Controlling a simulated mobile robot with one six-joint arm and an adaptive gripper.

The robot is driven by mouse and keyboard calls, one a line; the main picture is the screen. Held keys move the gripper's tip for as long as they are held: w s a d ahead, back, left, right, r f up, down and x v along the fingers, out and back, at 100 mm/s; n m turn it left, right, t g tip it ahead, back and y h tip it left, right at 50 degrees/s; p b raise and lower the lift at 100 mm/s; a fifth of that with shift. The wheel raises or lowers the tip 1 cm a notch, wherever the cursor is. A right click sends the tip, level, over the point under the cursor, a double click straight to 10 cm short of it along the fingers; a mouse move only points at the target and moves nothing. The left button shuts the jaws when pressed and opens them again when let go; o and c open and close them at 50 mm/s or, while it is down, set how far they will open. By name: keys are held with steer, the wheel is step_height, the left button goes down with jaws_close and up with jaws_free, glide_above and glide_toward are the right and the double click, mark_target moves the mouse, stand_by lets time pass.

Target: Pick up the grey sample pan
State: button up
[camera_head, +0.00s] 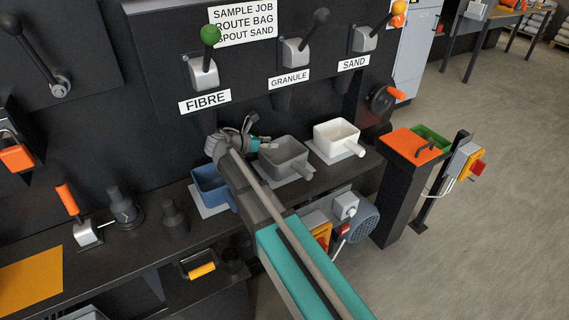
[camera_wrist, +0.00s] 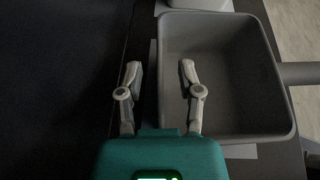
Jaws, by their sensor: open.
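The grey sample pan (camera_head: 284,158) stands on a pale mat on the dark bench, between a blue pan (camera_head: 211,188) and a white pan (camera_head: 336,136). Its handle points to the front right. My gripper (camera_head: 258,139) is at its left side. In the wrist view my gripper (camera_wrist: 159,75) is open and empty. One finger shows left of the grey pan's (camera_wrist: 228,132) left wall, the other over its inside. I cannot tell how far the fingertips are above or below the rim. My arm hides part of the blue pan.
Levers with FIBRE (camera_head: 205,100), GRANULE (camera_head: 289,79) and SAND (camera_head: 354,63) labels are on the dark panel behind, with spouts below. A motor (camera_head: 357,223) hangs under the bench's front. A post with an orange and green top (camera_head: 411,143) stands right.

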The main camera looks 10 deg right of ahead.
jaws_close()
stand_by(0.3)
steer(key=shift+r, duration=0.25)
stand_by(0.5)
